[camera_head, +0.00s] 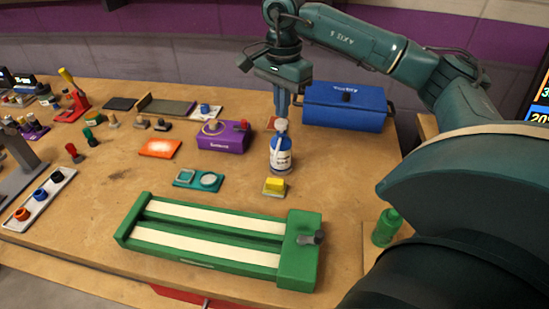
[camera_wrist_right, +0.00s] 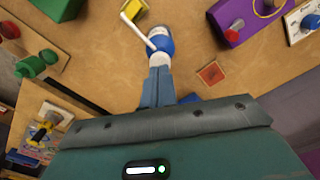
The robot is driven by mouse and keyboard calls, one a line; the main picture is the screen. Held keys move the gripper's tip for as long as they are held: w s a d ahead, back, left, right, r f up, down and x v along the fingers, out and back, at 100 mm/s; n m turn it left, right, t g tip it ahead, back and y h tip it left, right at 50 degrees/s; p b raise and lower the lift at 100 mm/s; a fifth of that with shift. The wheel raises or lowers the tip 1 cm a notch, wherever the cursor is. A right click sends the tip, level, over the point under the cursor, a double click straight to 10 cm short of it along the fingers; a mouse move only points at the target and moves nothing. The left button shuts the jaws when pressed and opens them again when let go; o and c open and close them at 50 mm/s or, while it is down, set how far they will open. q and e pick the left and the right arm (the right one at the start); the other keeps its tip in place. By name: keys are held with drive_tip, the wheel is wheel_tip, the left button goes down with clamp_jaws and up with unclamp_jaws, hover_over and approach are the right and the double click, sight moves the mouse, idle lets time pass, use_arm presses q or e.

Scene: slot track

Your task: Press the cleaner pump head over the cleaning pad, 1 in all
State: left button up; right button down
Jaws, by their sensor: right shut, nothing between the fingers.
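The cleaner bottle (camera_head: 281,157), blue with a white label, stands upright on the table right of centre. In the right wrist view the bottle (camera_wrist_right: 165,44) has a white spout (camera_wrist_right: 137,30) reaching towards the yellow cleaning pad (camera_wrist_right: 134,9). In the head view the yellow pad (camera_head: 275,185) sits on a small tan base just in front of the bottle. My right gripper (camera_head: 282,115) points down with shut, empty blue fingers directly above the bottle's top. The fingertips (camera_wrist_right: 159,68) overlap the pump head, and I cannot tell whether they touch it. My left gripper is out of view.
A green slot track (camera_head: 210,257) lies in front. A purple box (camera_head: 222,140) stands left of the bottle, a blue case (camera_head: 345,108) behind right. A teal tray (camera_head: 199,179) is left of the pad. Bare table lies around the pad.

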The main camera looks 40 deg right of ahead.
drive_tip(key=shift+r, duration=0.1)
idle(0.5)
wheel_tip(320, 180, up, 6)
drive_tip(key=p, duration=0.5)
idle(0.5)
